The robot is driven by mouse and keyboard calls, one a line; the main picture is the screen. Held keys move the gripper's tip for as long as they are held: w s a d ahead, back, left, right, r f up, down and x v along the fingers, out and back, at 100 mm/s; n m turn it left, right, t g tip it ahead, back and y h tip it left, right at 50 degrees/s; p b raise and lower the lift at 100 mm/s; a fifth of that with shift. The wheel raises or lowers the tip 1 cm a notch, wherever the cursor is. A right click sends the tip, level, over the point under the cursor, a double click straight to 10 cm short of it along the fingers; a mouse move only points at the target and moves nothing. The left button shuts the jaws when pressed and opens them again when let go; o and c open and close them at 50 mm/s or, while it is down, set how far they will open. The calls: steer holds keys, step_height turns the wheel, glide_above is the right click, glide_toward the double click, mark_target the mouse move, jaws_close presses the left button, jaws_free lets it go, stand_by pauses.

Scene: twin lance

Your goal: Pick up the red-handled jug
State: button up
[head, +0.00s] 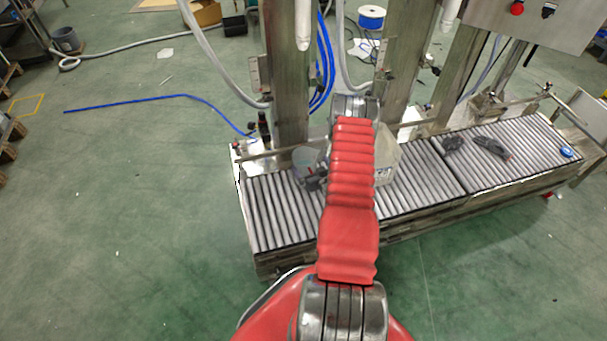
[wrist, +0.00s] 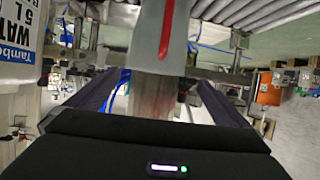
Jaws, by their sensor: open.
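The jug (wrist: 151,30) is a pale grey, translucent vessel with a red upright strip, its handle, in the top middle of the wrist view. In the head view the jug (head: 305,157) shows as a greyish shape on the roller conveyor, left of my red arm. My gripper (wrist: 157,82) is open, its two dark fingers spread to either side below the jug. I cannot tell whether the jug is between the fingertips or just beyond them. In the head view my gripper (head: 316,178) is a small dark shape beside the jug, partly hidden by my arm.
A white container (wrist: 18,50) labelled water, 5 L, stands close on the left in the wrist view; the container (head: 386,165) is partly behind my arm in the head view. Dark items (head: 490,147) lie on the right conveyor (head: 515,180). Metal posts (head: 287,80) rise behind.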

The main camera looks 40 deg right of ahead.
mark_target(308, 167)
steer(key=shift+x, duration=1.85)
steer(key=shift+w, duration=0.1)
steer(key=shift+x, duration=2.5)
steer(key=shift+d+f, duration=0.1)
steer(key=c, duration=2.1)
steer(key=shift+r, duration=9.05)
